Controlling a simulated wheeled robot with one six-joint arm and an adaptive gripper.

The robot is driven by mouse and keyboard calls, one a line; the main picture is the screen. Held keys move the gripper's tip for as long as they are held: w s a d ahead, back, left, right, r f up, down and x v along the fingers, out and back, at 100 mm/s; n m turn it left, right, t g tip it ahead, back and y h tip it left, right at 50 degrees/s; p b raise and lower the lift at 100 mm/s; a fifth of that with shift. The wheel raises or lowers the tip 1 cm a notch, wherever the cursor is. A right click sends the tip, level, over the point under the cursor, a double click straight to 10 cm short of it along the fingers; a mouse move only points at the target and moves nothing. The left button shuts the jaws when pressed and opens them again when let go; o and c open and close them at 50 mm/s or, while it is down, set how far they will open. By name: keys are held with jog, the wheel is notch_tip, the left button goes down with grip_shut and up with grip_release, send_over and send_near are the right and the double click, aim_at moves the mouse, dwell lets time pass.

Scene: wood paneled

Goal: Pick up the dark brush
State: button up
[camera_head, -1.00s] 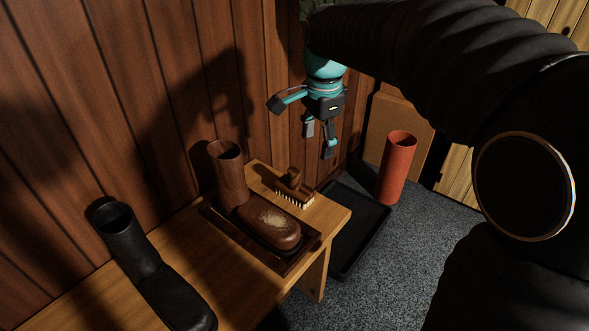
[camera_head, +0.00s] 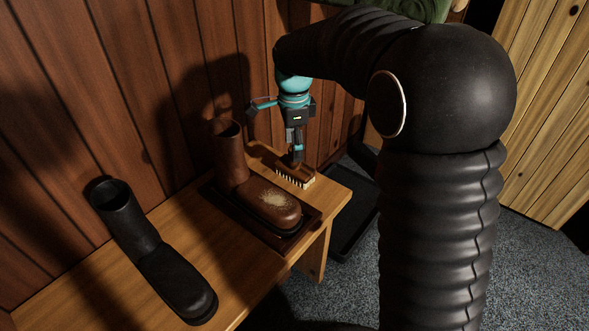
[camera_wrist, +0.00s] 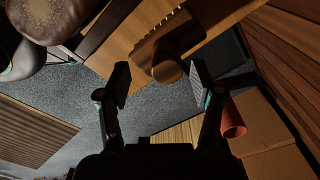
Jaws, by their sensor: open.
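The dark brush (camera_head: 304,174) is brown wood with pale bristles and lies near the bench's right end, bristles down. In the wrist view its rounded handle knob (camera_wrist: 167,70) is between my two fingers, with the brush body just beyond. My gripper (camera_head: 296,155) is right above the brush in the head view, its lower parts overlapping the knob. In the wrist view my gripper (camera_wrist: 160,82) has its fingers spread apart on either side of the knob. I cannot tell whether either finger touches it.
A brown boot (camera_head: 268,200) stands in a dark tray (camera_head: 283,239) beside the brush. A black boot (camera_head: 165,275) is farther left on the wooden bench (camera_head: 226,262). The panelled wall (camera_head: 140,90) is close behind. A red cylinder (camera_wrist: 232,118) shows in the wrist view.

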aim_at(302, 175)
jog(key=shift+w+d+f, duration=0.1)
jog(key=shift+w+f, duration=0.05)
jog(key=shift+f, duration=0.75)
jog(key=shift+w+d+f, duration=0.1)
jog(key=shift+w+f, duration=0.05)
jog(key=shift+f, duration=0.8)
jog(key=shift+w+f, duration=0.15)
jog(key=shift+f, duration=0.75)
grip_shut()
